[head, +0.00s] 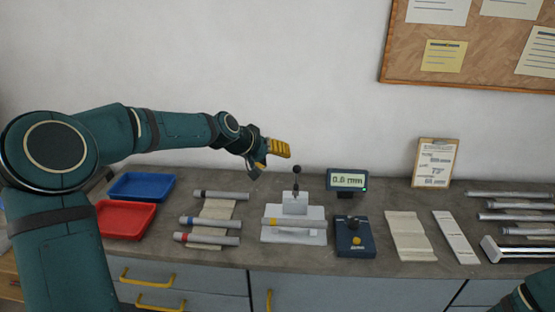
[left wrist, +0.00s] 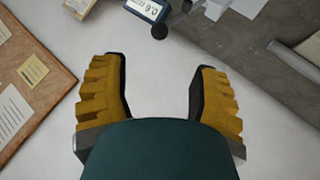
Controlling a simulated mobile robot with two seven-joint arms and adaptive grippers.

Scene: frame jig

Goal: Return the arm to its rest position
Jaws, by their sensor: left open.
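My left arm reaches in from the left in the head view. Its gripper (head: 268,157) is above the counter, up and to the left of the gauge stand. In the left wrist view the gripper (left wrist: 160,85) shows two yellow ribbed fingers spread apart, with nothing between them. The wall and the counter edge show beyond them. Of my right arm only a small dark green part shows at the lower right corner of the head view; its gripper is out of view.
The grey counter (head: 375,265) holds a blue tray (head: 141,186), a red tray (head: 126,220), several tubes on the left, a gauge stand (head: 294,204) with a tube across its base, a display (head: 347,181), a dark blue box (head: 354,238) and several bars at right.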

